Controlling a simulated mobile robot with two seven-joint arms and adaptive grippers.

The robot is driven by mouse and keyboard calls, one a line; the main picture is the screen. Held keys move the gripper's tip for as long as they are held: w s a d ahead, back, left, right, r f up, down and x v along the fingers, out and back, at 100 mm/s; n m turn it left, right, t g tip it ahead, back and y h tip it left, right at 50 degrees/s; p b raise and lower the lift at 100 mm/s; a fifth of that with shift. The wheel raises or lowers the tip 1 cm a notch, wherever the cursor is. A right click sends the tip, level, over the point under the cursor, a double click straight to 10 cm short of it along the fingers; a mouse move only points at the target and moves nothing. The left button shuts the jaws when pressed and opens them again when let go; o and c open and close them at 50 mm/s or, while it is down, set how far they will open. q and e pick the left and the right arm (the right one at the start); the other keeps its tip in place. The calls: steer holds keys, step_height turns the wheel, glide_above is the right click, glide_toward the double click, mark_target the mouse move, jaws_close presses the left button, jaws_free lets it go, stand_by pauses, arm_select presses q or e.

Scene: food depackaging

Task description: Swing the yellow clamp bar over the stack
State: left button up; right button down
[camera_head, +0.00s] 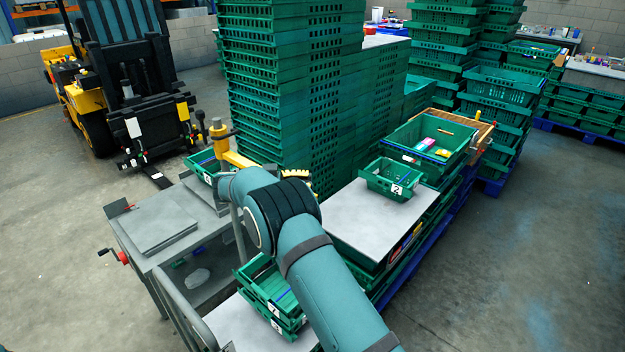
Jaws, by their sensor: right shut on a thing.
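The yellow clamp bar (238,158) runs to the right from an upright yellow post (218,137) at the bench's back end. A yellow and dark ribbed piece (296,174) shows at its right, partly behind my arm. A tall stack of green crates (290,75) stands behind the bar. My right arm reaches in from below, its forearm beside the bar. My right gripper is mostly hidden by the arm, close to the bar. My left gripper is out of view.
A grey bench (130,232) with a flat plate (155,228) and a red-knobbed crank stands left. Green trays (268,290) lie below my arm. A grey-topped stack (375,215) with small bins is right. A forklift (125,70) stands back left; right floor is clear.

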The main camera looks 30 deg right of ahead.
steer(key=shift+s+a+r+m+g, duration=0.15)
steer(key=shift+a+r+m+g, duration=0.15)
steer(key=shift+a+r, duration=0.35)
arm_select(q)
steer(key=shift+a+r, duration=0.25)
arm_select(e)
steer(key=shift+a+f, duration=0.15)
steer(key=shift+f, duration=0.05)
steer(key=c, duration=1.1)
jaws_free()
steer(key=o, duration=0.4)
steer(key=shift+s+a, duration=0.1)
steer(key=shift+a, duration=0.1)
steer(key=shift+c, duration=0.2)
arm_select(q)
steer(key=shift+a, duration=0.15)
arm_select(e)
steer(key=v, duration=0.7)
steer(key=shift+a, duration=0.35)
